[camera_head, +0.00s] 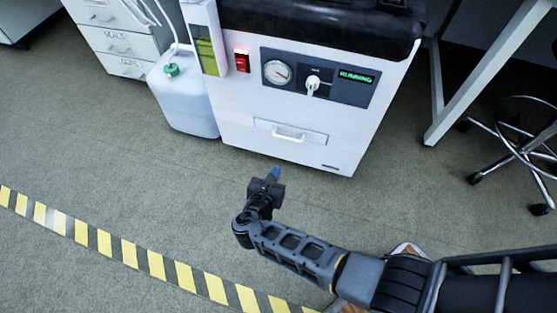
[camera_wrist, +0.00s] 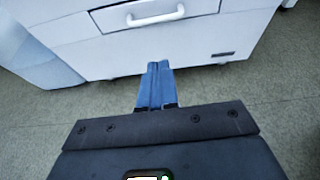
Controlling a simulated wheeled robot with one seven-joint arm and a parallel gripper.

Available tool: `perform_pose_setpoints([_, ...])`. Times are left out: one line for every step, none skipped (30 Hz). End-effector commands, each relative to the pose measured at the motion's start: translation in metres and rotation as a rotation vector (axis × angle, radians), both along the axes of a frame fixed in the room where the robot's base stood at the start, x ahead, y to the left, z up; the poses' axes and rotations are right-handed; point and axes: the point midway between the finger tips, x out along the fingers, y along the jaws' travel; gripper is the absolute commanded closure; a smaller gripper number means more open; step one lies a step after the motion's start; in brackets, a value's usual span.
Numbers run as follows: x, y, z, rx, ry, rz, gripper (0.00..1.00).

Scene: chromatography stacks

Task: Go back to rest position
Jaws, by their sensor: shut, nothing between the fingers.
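My gripper (camera_head: 274,173) is at the end of my arm, low over the floor in front of the white machine (camera_head: 340,135). In the wrist view its blue fingers (camera_wrist: 155,85) are together with nothing between them. They point toward the lower front of the machine, below its drawer handle (camera_wrist: 156,15). The fingers look apart from the machine in the head view. The machine has a lit red switch (camera_head: 242,61), a round gauge (camera_head: 277,72), a white knob (camera_head: 313,84) and a green display reading "RUNNING" (camera_head: 356,77).
A white jug (camera_head: 184,95) with a green cap stands left of the machine, near a drawer cabinet (camera_head: 120,45). A wheeled stool (camera_head: 520,150) and a white table leg (camera_head: 455,95) are at the right. Yellow-black tape (camera_head: 130,254) crosses the open floor.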

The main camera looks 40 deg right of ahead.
Motion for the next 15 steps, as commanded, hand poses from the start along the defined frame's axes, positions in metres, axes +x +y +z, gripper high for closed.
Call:
perform_pose_setpoints([-0.002, 0.004, 0.003, 0.0, 0.0, 0.002, 1.0])
perform_pose_setpoints([-0.004, 0.005, 0.003, 0.0, 0.0, 0.002, 1.0])
perform_pose_setpoints([-0.005, 0.007, 0.004, 0.0, 0.0, 0.001, 1.0])
perform_pose_setpoints([-0.005, 0.007, 0.004, 0.0, 0.001, 0.001, 1.0])
perform_pose_setpoints([-0.006, 0.008, 0.004, 0.0, 0.001, 0.0, 1.0])
perform_pose_setpoints([-0.006, 0.008, 0.004, 0.0, 0.001, 0.0, 1.0])
perform_pose_setpoints([-0.007, 0.008, 0.003, 0.0, 0.001, 0.0, 1.0])
perform_pose_setpoints([-0.007, 0.008, 0.003, 0.0, 0.001, 0.0, 1.0])
perform_pose_setpoints([-0.007, 0.008, 0.003, 0.0, 0.001, 0.0, 1.0])
perform_pose_setpoints([-0.007, 0.008, 0.003, 0.0, 0.001, 0.0, 1.0])
perform_pose_setpoints([-0.007, 0.008, 0.003, 0.0, 0.001, 0.0, 1.0])
perform_pose_setpoints([-0.008, 0.008, 0.002, 0.004, 0.001, -0.001, 1.0])
perform_pose_setpoints([-0.01, 0.008, 0.001, 0.011, 0.001, -0.001, 1.0])
perform_pose_setpoints([-0.013, 0.007, -0.002, 0.023, -0.001, -0.002, 1.0])
perform_pose_setpoints([-0.019, 0.006, -0.006, 0.048, -0.004, -0.006, 1.0])
